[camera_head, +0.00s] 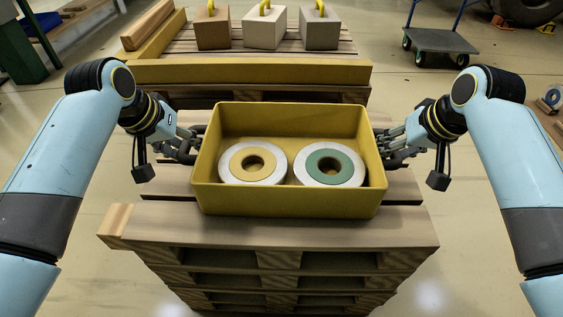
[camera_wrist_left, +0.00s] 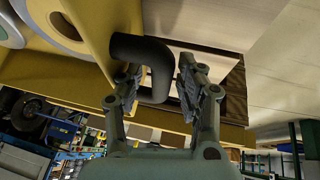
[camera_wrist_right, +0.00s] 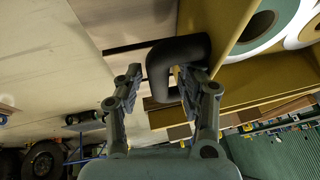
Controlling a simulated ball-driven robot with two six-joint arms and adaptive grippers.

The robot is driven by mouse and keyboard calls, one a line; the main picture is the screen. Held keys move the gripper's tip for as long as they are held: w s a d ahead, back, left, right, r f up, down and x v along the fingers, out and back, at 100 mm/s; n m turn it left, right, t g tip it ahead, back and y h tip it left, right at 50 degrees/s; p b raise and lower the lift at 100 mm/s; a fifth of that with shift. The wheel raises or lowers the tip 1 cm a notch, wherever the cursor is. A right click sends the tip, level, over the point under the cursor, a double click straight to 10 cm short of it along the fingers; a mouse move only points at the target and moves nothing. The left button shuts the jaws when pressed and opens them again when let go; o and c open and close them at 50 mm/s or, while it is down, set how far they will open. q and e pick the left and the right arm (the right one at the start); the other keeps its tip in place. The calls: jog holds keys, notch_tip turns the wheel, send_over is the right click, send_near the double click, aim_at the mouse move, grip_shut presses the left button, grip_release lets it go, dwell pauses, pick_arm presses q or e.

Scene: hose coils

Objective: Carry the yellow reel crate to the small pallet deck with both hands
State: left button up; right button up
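The yellow reel crate (camera_head: 285,200) stands level on a stack of wooden pallets (camera_head: 400,232) in front of me. Two reels lie in it, one with a yellow centre (camera_head: 237,162) and one with a green centre (camera_head: 345,160). My left gripper (camera_head: 188,148) is at the crate's left side. Its fingers (camera_wrist_left: 163,82) are apart, with the black left handle (camera_wrist_left: 140,47) between them. My right gripper (camera_head: 392,150) is at the right side, fingers (camera_wrist_right: 160,80) apart around the black right handle (camera_wrist_right: 178,50). Gaps show between fingers and handles.
Beyond the crate is another pallet deck (camera_head: 290,48) with a yellow beam (camera_head: 240,72) along its near edge. Three blocks with yellow handles (camera_head: 264,28) stand at its back, and beams lie at its left. A wheeled cart (camera_head: 440,42) stands at the back right. The floor between is clear.

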pick_arm(q)
jog(key=shift+r, duration=0.15)
pick_arm(e)
jog(key=shift+s+r, duration=0.15)
jog(key=shift+r, duration=0.1)
pick_arm(q)
jog(key=v, duration=0.7)
jog(key=shift+r, duration=0.3)
pick_arm(e)
jog(key=v, duration=1.1)
jog(key=shift+r, duration=0.2)
pick_arm(q)
jog(key=shift+s, duration=0.2)
